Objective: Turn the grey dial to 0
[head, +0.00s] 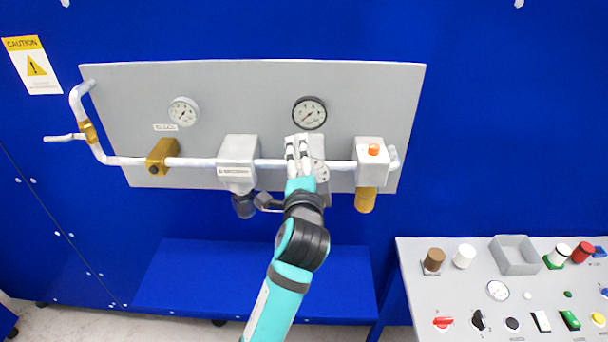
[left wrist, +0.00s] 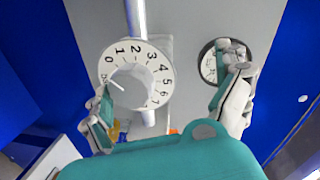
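The grey dial (left wrist: 131,86) shows in the left wrist view as a round grey knob on a white face numbered 0 to 7. A pale line on the knob points to the upper left, near small lettering just below the 0. In the head view the dial's face (head: 321,172) is partly hidden by my left gripper (head: 298,142). In the left wrist view my left gripper (left wrist: 166,75) is open, its fingers wide apart. One finger is at the dial's lower left edge; I cannot tell whether it touches. The other is over a round gauge. My right gripper is not in view.
A pipe (head: 200,162) with valves and fittings crosses the grey panel (head: 240,90). A white gauge (head: 183,111) and a black-rimmed gauge (head: 309,113) sit above it. A console (head: 465,300) with knobs and switches stands at right. A blue ledge (head: 200,280) lies below.

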